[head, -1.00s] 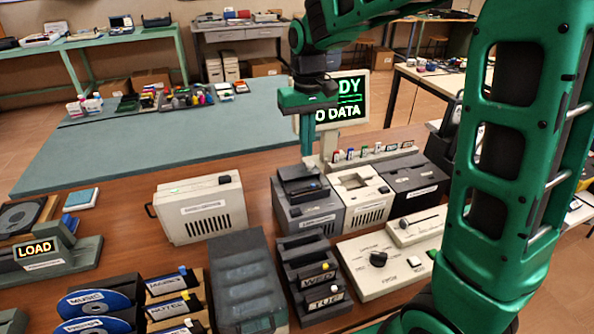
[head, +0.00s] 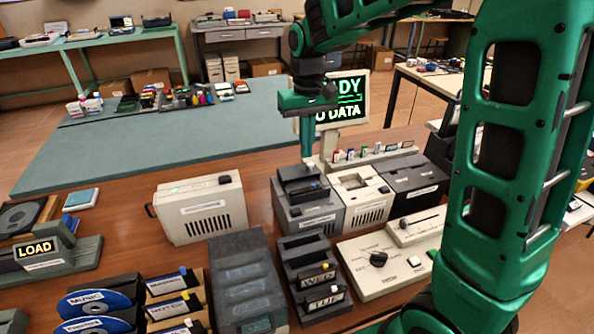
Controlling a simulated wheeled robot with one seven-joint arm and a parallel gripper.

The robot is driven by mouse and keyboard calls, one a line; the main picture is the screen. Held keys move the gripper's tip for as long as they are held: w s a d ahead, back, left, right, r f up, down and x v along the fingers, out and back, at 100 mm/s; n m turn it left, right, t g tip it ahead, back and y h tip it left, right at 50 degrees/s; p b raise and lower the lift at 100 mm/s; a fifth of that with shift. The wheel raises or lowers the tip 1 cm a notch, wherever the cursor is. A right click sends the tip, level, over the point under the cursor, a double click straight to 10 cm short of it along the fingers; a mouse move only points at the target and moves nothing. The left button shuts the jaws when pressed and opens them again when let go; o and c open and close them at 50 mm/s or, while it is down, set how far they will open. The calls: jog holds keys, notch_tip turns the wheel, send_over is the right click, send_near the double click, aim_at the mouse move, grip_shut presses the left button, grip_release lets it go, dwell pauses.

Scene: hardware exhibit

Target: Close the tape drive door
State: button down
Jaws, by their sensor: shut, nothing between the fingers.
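A dark grey box unit (head: 308,208) stands in the middle of the brown table, with a raised dark flap or cover at its back and a dark recess on top. It looks like the tape drive, but its label is too small to read. The raised part looks like its door, standing open. My gripper (head: 306,155) points down just behind the unit, its narrow green fingers together and empty. The fingertips are partly hidden by the raised part, and I cannot tell whether they touch it.
A cream unit (head: 366,200) and a black unit (head: 413,182) stand close on the right. A screen (head: 343,100) is behind my gripper. A rack of WED and TUE cartridges (head: 314,282) and a dial panel (head: 385,265) are in front. A cream case (head: 200,208) is left.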

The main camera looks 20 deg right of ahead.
jog(key=shift+f, duration=0.95)
jog(key=shift+s, duration=2.75)
dwell(0.8)
jog(key=shift+w, duration=0.25)
dwell(0.4)
notch_tip(320, 180, up, 7)
dwell(0.8)
jog(key=s+d+f+m, duration=0.3)
jog(key=s+d, duration=0.5)
jog(key=s, duration=0.4)
jog(key=s+d+f+m, duration=0.3)
jog(key=s+d, duration=0.6)
jog(key=s, duration=0.4)
jog(key=shift+s+f, duration=0.15)
jog(key=shift+f, duration=0.3)
